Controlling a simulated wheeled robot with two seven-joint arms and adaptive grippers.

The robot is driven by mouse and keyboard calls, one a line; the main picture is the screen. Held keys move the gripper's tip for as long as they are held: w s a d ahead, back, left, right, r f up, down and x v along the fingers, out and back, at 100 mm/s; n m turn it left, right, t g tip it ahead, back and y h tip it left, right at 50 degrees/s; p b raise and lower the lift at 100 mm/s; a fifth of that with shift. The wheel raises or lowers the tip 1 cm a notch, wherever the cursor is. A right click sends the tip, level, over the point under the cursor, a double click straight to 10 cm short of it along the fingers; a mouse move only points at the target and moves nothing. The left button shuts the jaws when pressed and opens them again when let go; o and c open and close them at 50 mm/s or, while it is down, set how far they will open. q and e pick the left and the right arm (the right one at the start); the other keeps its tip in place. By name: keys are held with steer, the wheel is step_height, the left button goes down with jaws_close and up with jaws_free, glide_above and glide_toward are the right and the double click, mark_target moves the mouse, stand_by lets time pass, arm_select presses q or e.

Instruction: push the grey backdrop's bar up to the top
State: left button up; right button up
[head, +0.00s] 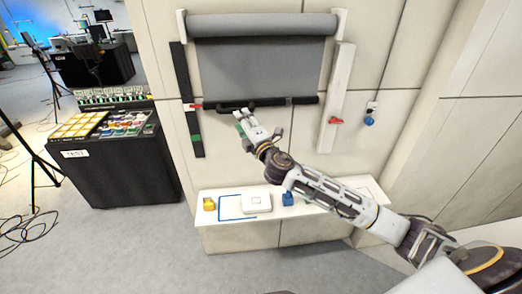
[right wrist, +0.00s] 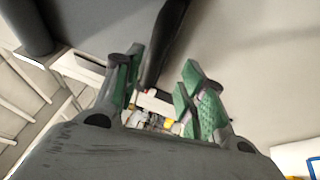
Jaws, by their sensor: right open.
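The grey backdrop (head: 262,68) hangs unrolled from a grey roller (head: 262,25) high on the wall. Its black bar (head: 290,101) runs along the bottom edge, with a dark handle at the middle. The bar also shows in the right wrist view (right wrist: 166,40), running down toward the gap between the fingers. My right gripper (head: 244,120) is open, just below the middle of the bar; its green finger pads (right wrist: 163,75) stand apart in the wrist view. I cannot tell whether a finger touches the bar. My left gripper is out of view.
A black rail (head: 186,95) and a white rail (head: 338,95) flank the backdrop, with a red lever (head: 335,121) on the white one. Below, a white shelf (head: 290,212) holds a yellow item (head: 209,204), a white box (head: 257,203) and a blue item (head: 288,199).

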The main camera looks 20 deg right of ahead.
steer(key=shift+a+b+v, duration=0.45)
steer(key=shift+b+v, duration=0.5)
steer(key=shift+v, duration=3.05)
steer(key=w+d+f+m+g+h, duration=0.1)
steer(key=d+f+m, duration=0.1)
steer(key=f, duration=0.4)
steer(key=shift+w+d+f+m+h, duration=0.25)
steer(key=shift+d+f+m+h, duration=0.15)
steer(key=shift+d, duration=0.5)
steer(key=shift+a+r, duration=0.1)
